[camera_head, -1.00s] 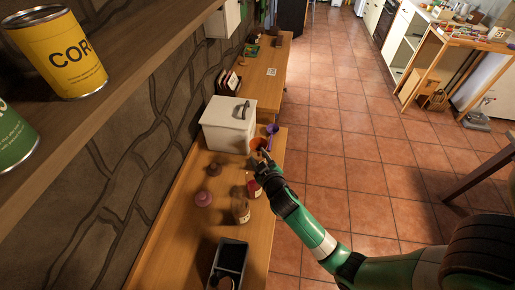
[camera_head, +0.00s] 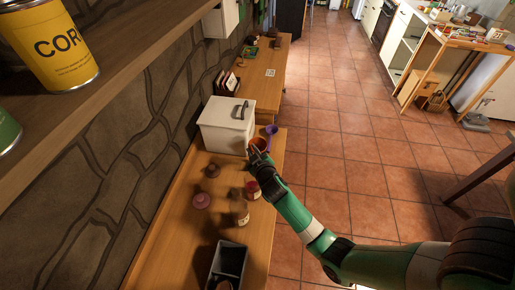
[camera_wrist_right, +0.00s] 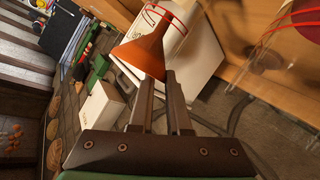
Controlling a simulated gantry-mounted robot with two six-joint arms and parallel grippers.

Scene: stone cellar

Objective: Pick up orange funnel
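The orange funnel (camera_head: 262,141) is on the wooden counter beside the white box's front corner, partly hidden by my right gripper. My right gripper (camera_head: 259,150) is at the funnel. My left gripper is not in view.
The white lidded box (camera_head: 227,127) stands just left of the funnel. A purple object (camera_head: 271,130) is close behind it. A red-topped jar (camera_head: 252,189), a bottle (camera_head: 240,213) and a dark tray (camera_head: 230,264) stand nearer on the counter. Tiled floor lies open at right.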

